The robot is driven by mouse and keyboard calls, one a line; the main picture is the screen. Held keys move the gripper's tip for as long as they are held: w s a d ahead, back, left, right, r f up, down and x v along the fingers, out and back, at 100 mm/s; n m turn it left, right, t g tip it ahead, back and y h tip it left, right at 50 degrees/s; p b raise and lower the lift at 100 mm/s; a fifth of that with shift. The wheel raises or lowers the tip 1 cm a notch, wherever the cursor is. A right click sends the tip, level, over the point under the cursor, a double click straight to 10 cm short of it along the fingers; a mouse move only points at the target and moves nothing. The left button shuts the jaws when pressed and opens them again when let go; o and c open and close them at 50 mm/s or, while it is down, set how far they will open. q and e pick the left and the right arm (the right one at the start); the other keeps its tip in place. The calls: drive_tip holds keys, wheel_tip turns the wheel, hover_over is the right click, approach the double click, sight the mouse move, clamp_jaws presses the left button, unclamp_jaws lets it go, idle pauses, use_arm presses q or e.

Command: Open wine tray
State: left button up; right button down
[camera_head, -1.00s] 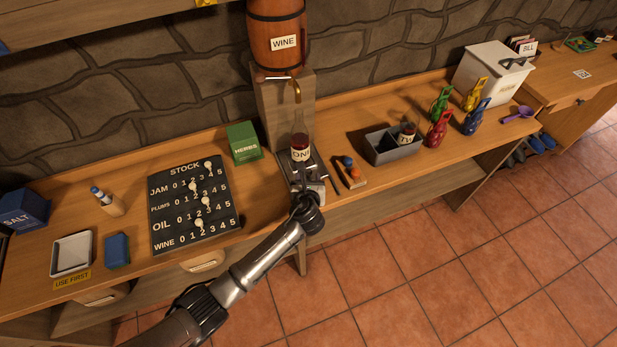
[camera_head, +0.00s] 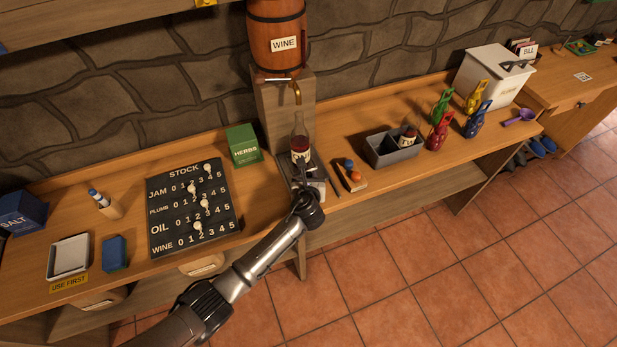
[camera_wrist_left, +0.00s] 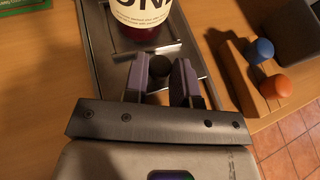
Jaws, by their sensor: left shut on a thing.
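The metal wine tray (camera_head: 318,189) lies on the bench below the barrel's tap. A dark red bottle (camera_head: 300,147) with a white label stands upright on it. In the left wrist view the bottle (camera_wrist_left: 146,18) and the grey tray (camera_wrist_left: 95,50) show close up. My left gripper (camera_head: 302,183) comes in from the front, at the tray's near end. In the left wrist view its fingers (camera_wrist_left: 160,78) are shut on a small dark round knob (camera_wrist_left: 158,67) in front of the bottle. The knob's lower part is hidden. My right gripper is in neither view.
The wooden wine barrel (camera_head: 276,38) and its brass tap (camera_head: 296,91) are above the bottle. A wooden holder (camera_head: 352,181) with blue and orange balls lies close right of the tray. A stock board (camera_head: 192,207) and green herbs box (camera_head: 243,145) stand left. A grey bin (camera_head: 393,152) stands right.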

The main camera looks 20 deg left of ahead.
use_arm(q)
clamp_jaws()
drive_tip(key=shift+s+d+r+p, duration=0.15)
drive_tip(key=shift+s+d+p, duration=0.2)
drive_tip(key=shift+p, duration=0.25)
drive_tip(key=s+d+p, duration=0.6)
drive_tip(key=s, duration=0.1)
drive_tip(key=shift+s+d+f, duration=0.2)
drive_tip(key=shift+s+d, duration=0.1)
drive_tip(key=shift+d, duration=0.1)
drive_tip(key=o, duration=0.6)
unclamp_jaws()
